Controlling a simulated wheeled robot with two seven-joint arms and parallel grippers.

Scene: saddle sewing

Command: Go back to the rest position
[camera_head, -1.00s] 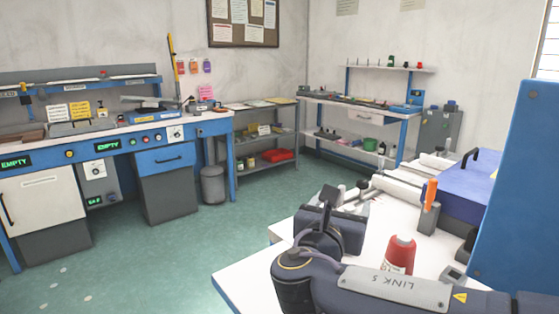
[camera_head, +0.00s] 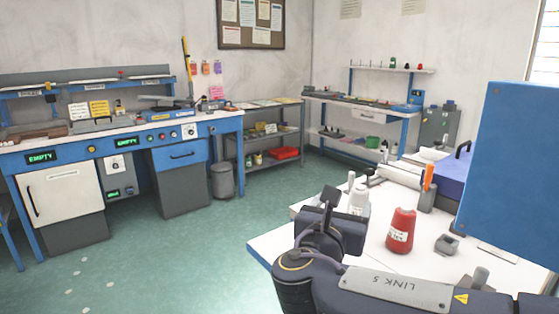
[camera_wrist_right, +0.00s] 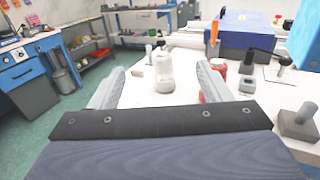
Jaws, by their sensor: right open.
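My right gripper (camera_head: 333,196) is at the near left part of the white table (camera_head: 272,246) in the head view, beyond the bent dark wrist of my right arm. In the right wrist view, the two pale fingers of the right gripper (camera_wrist_right: 158,84) are spread wide, with nothing gripped. A white bottle (camera_wrist_right: 164,72) stands upright on the table and shows between the fingers; I cannot tell its exact distance. It also shows behind the gripper in the head view (camera_head: 358,202). My left gripper is not in view.
A red bottle (camera_head: 400,232) stands on the table right of the gripper, near a small grey block (camera_head: 447,244). A blue panel (camera_head: 510,180) blocks the right side. A blue case (camera_head: 456,172) lies farther back. Green floor (camera_head: 190,255) is open at left, before the workbench (camera_head: 60,193).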

